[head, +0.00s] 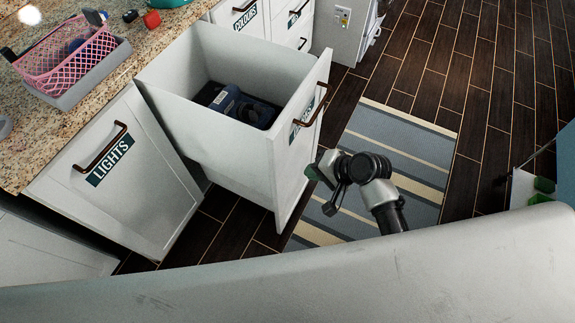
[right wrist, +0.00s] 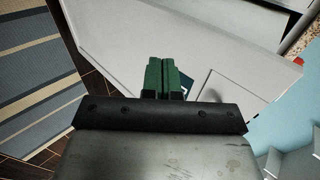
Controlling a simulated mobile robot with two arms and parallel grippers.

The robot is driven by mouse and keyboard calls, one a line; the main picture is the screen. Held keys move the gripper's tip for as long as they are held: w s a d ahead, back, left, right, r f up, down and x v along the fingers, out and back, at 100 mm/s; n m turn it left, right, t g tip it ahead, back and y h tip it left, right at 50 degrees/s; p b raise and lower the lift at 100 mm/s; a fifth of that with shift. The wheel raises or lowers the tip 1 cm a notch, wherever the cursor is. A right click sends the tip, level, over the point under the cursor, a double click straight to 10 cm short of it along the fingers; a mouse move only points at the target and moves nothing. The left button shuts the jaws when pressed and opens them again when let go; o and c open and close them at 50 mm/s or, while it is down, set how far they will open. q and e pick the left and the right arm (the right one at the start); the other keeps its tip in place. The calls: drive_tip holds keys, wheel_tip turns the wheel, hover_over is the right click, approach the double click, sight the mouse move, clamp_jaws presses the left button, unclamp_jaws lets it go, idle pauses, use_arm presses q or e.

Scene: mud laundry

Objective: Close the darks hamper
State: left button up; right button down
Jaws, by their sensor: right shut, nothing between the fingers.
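The darks hamper (head: 207,129) is a white pull-out drawer standing open from the counter, with dark items (head: 238,106) inside. Its front has a bronze handle (head: 312,106) and a dark label seen at a steep angle, hard to read. My right gripper (head: 318,172) is outside the drawer front, below the handle, with its green fingers shut and empty. In the right wrist view the shut green fingers (right wrist: 161,72) point at a pale panel that looks like the drawer front (right wrist: 130,45). Whether they touch it is unclear. My left gripper is not in view.
The LIGHTS hamper (head: 117,176) beside it is shut, as is the COLOURS one (head: 238,20) behind. A pink basket (head: 68,51) stands on the granite counter (head: 150,50). A striped rug (head: 410,140) lies on the dark floor right of the drawer.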

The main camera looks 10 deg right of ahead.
sight(280, 166)
drive_tip(key=w+a+f, duration=0.2)
drive_tip(key=a, duration=0.1)
drive_tip(key=w+a+f, duration=0.1)
drive_tip(key=a, duration=0.1)
drive_tip(key=shift+w, duration=0.35)
drive_tip(key=shift+w+a, duration=0.2)
drive_tip(key=shift+a, duration=0.2)
